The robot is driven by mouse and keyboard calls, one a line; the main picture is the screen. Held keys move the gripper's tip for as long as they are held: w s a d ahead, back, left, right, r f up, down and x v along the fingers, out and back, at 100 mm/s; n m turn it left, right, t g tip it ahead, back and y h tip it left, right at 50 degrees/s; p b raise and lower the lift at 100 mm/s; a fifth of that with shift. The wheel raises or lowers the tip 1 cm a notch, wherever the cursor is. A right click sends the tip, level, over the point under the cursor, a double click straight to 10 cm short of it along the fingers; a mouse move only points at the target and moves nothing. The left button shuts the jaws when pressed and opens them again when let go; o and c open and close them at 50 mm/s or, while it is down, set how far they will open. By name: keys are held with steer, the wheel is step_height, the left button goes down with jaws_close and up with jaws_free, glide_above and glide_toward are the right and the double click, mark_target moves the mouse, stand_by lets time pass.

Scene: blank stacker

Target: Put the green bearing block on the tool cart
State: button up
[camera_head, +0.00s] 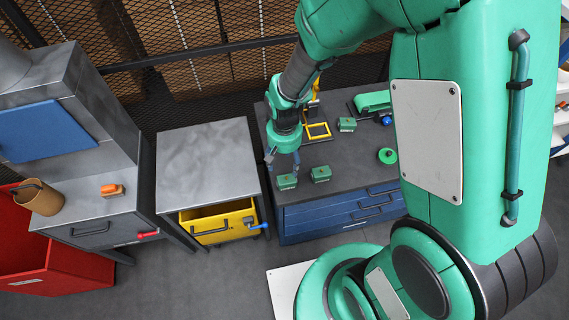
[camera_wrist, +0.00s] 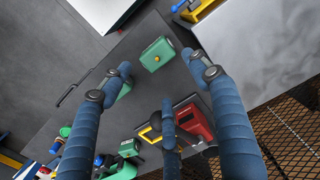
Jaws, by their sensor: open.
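Several green bearing blocks are on a dark bench top. One (camera_head: 287,182) is at the front left corner, a second (camera_head: 320,174) right beside it, and a third (camera_head: 347,124) farther back. In the wrist view the corner block (camera_wrist: 157,52), with a small orange spot, lies beyond and between my fingertips. The second block (camera_wrist: 124,91) is partly hidden by a finger. My gripper (camera_head: 283,162) is open and empty, pointing down above and just behind the corner block. The grey-topped cart (camera_head: 205,155) with an open yellow drawer stands left; I cannot tell if this is the tool cart.
The dark bench (camera_head: 345,160) has blue drawers. On it are a yellow frame (camera_head: 318,131), a round green part (camera_head: 387,156) and a green machine (camera_head: 373,101). A grey bench at left holds a brown cup (camera_head: 38,197) and an orange block (camera_head: 112,190). The cart's top is clear.

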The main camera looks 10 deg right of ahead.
steer(key=shift+r, duration=0.1)
stand_by(0.5)
steer(key=s+d+r+t, duration=0.1)
steer(key=d+r, duration=0.1)
steer(key=r, duration=0.8)
steer(key=s+d+r+t, duration=0.1)
steer(key=d+r+t, duration=0.15)
steer(key=r, duration=0.85)
steer(key=s+d+r+t, duration=0.1)
steer(key=s+d+r, duration=0.1)
steer(key=s+r, duration=0.4)
steer(key=s+d+r+t, duration=0.1)
steer(key=s+d+r, duration=0.1)
steer(key=s+r, duration=0.5)
step_height(320, 180, up, 2)
steer(key=shift+d+r+m, duration=0.1)
steer(key=shift+d+m, duration=0.2)
steer(key=shift+d, duration=0.05)
step_height(320, 180, down, 10)
steer(key=b, duration=1)
steer(key=shift+f, duration=0.25)
